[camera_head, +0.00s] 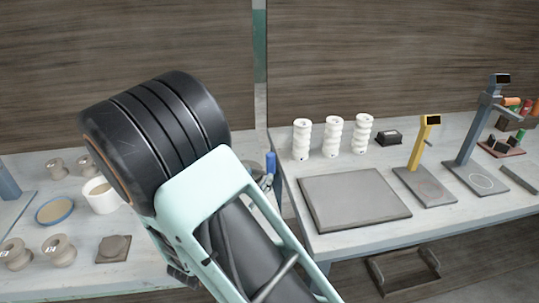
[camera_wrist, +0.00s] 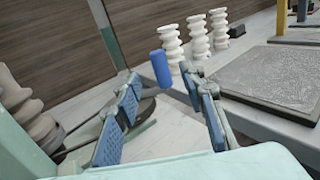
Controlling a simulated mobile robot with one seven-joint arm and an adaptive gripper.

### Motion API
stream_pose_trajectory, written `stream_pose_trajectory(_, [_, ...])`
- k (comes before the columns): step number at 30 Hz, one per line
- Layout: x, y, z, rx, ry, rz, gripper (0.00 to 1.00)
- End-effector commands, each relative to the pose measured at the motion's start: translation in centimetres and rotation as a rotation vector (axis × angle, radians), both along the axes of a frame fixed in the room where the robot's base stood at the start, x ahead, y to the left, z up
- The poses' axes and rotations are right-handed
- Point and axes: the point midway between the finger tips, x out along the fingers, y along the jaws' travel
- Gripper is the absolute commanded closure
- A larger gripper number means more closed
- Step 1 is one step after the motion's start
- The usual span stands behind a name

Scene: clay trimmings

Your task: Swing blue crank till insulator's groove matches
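The blue crank handle (camera_wrist: 161,68) stands upright in the wrist view, just beyond and between my fingertips. It also shows in the head view (camera_head: 270,162), just right of my arm. My gripper (camera_wrist: 162,84) is open, with a blue-padded finger on each side and nothing between the pads. I cannot tell whether a fingertip touches the handle. A pale ribbed piece (camera_wrist: 28,112), probably the insulator, leans at the left of the wrist view, partly cut off. Its groove and any mark to match are not clear. My arm hides most of the crank in the head view.
Three white ribbed pieces (camera_head: 333,137) stand on the right table behind a grey slab (camera_head: 353,200). A yellow stand (camera_head: 420,145) and a blue-grey stand (camera_head: 478,125) are farther right. A white cup (camera_head: 101,196) and several spools are on the left table.

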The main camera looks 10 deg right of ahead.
Motion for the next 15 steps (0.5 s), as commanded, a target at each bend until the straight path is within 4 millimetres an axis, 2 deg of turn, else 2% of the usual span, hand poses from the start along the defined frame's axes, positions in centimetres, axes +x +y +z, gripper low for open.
stream_pose_trajectory(5, [1.3, -0.5, 0.0, -0.011, -0.001, 0.010, 0.63])
stream_pose_trajectory(15, [6.5, -4.1, 0.0, -0.009, -0.001, 0.007, 0.63])
